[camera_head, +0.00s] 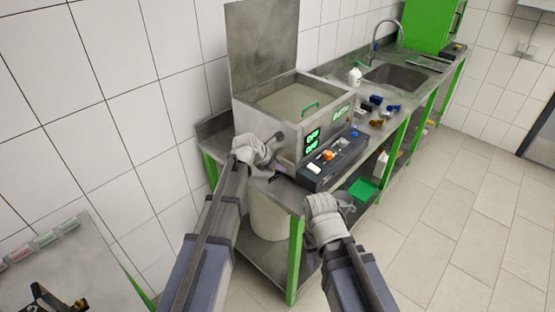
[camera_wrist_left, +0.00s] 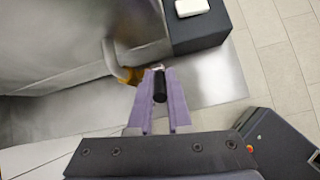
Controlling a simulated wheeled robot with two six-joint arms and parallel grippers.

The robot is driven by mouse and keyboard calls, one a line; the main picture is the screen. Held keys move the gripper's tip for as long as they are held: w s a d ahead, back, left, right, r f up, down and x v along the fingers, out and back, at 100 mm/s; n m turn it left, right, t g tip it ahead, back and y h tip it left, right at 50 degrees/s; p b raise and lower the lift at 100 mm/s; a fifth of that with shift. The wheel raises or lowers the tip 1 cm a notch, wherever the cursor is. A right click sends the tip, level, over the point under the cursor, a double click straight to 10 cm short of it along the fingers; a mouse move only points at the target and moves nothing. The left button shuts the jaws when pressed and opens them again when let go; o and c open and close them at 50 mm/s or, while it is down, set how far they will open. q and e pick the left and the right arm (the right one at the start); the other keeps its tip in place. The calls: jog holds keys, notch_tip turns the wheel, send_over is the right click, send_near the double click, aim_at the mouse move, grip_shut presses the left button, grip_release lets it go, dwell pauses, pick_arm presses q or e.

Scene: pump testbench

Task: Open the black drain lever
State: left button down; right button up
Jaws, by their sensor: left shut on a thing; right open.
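The black drain lever (camera_wrist_left: 160,86) shows in the left wrist view, between the two purple fingers of my left gripper (camera_wrist_left: 160,95). The fingers are shut on it. A brass-coloured valve body (camera_wrist_left: 128,76) sits just beyond the lever, at the side of the metal bath (camera_head: 262,122). In the head view my left gripper (camera_head: 280,169) is at the bath's near lower side; the lever is too small or hidden there. My right gripper (camera_head: 343,199) is open in front of the bench edge, apart from the bath and the lever.
A dark control box (camera_head: 345,157) with a white block and an orange knob stands along the bath's front. A pale bucket (camera_head: 268,217) stands on the shelf below. Small parts (camera_head: 376,108) and a sink (camera_head: 397,76) lie further along the bench. Floor to the right is clear.

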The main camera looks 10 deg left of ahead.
pick_arm(q)
jog(key=g+y+p, duration=0.1)
jog(key=w+d+r+g+y+p, duration=0.1)
jog(key=p, duration=0.1)
jog(key=shift+w+g, duration=0.25)
jog(key=shift+g, duration=0.15)
jog(key=shift+w+d+g+y+p, duration=0.2)
jog(key=shift+g+y+p, duration=0.3)
jog(key=shift+g, duration=0.3)
jog(key=shift+g+y, duration=0.3)
jog(key=shift+g, duration=0.1)
jog(key=c, duration=0.9)
grip_release()
jog(key=shift+o, duration=0.3)
jog(key=shift+p, duration=0.3)
